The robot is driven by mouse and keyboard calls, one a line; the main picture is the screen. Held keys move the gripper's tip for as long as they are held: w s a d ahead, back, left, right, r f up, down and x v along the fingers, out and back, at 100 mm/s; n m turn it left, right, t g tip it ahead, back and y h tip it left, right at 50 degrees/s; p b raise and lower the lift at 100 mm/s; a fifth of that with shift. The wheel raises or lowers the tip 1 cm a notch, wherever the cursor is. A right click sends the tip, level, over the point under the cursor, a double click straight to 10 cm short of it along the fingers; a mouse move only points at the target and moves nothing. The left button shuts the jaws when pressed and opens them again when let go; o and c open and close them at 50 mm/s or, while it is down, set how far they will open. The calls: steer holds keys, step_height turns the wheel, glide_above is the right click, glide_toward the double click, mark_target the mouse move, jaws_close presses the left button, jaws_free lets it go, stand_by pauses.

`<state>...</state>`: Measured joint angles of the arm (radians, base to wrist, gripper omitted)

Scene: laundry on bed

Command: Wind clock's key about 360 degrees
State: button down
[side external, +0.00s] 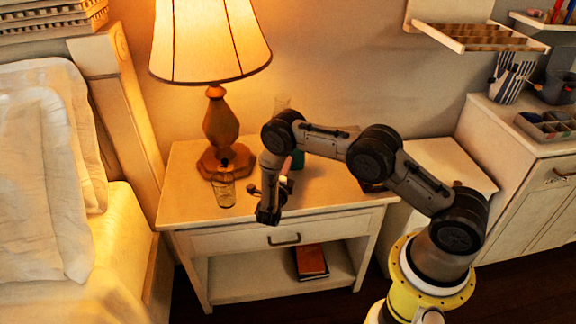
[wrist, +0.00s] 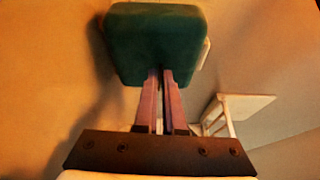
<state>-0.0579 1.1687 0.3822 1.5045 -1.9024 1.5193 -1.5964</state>
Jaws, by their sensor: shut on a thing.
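The clock (wrist: 155,40) shows in the wrist view as a dark green, rounded box whose near face is turned to me. In the side external view only a small green part of the clock (side external: 298,160) shows behind my arm, on the nightstand. My gripper (wrist: 162,74) reaches up to the lower middle of that face, its two fingers close together and shut on the key. The key itself is hidden between the fingertips, so its angle cannot be told. In the side external view the gripper (side external: 289,166) is small and partly covered by my wrist.
The nightstand (side external: 190,190) also holds a lit lamp (side external: 221,125) and a clear glass (side external: 224,190), left of my arm. A red-brown book (side external: 311,262) lies on the lower shelf. The bed (side external: 115,240) is at left; a white cabinet (side external: 510,140) stands at right.

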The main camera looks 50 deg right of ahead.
steer(key=m, duration=0.1)
steer(key=m+y, duration=0.1)
steer(key=m, duration=0.1)
steer(key=m+y, duration=0.1)
steer(key=shift+r+m, duration=0.25)
steer(key=shift+m, duration=0.05)
steer(key=m+y, duration=0.1)
steer(key=m, duration=0.1)
steer(key=m+y, duration=0.1)
steer(key=m, duration=0.1)
steer(key=shift+s+d+r+m+t+y, duration=0.1)
steer(key=shift+s+d+m+t+y, duration=0.1)
steer(key=shift+m+t+y, duration=0.15)
steer(key=m+t+y, duration=0.1)
steer(key=m, duration=0.1)
steer(key=m+t+y, duration=0.1)
steer(key=m, duration=0.1)
steer(key=shift+d+y, duration=0.15)
steer(key=shift+y, duration=0.1)
steer(key=m+t, duration=0.1)
steer(key=m, duration=0.1)
steer(key=m+t+y, duration=0.1)
steer(key=m, duration=0.1)
steer(key=shift+s+t+y, duration=0.1)
steer(key=shift+t+y, duration=0.15)
steer(key=shift+y, duration=0.05)
steer(key=shift+m, duration=0.25)
steer(key=c, duration=1)
jaws_free()
